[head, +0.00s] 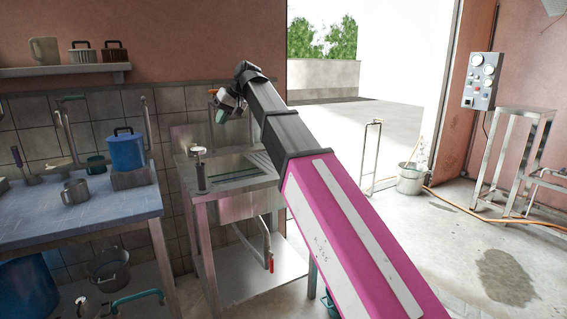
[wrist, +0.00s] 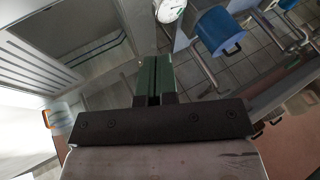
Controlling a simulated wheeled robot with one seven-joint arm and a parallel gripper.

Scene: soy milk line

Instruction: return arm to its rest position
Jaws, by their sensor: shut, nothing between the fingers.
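My arm reaches out across the head view toward the sink. In the wrist view, my gripper (wrist: 155,75) has its two green fingers pressed together with nothing between them. In the head view the gripper (head: 222,108) shows only in part at the arm's far end, above the back of the metal sink (head: 228,212). It is apart from the blue table and holds nothing.
A blue-topped table (head: 105,212) stands at the left with a blue pot (head: 127,152) and a metal mug (head: 76,191). A tap or dispenser (head: 201,172) rises at the sink's front left. A control box (head: 483,80) and metal stand (head: 515,150) are at the right. Open floor lies at the centre right.

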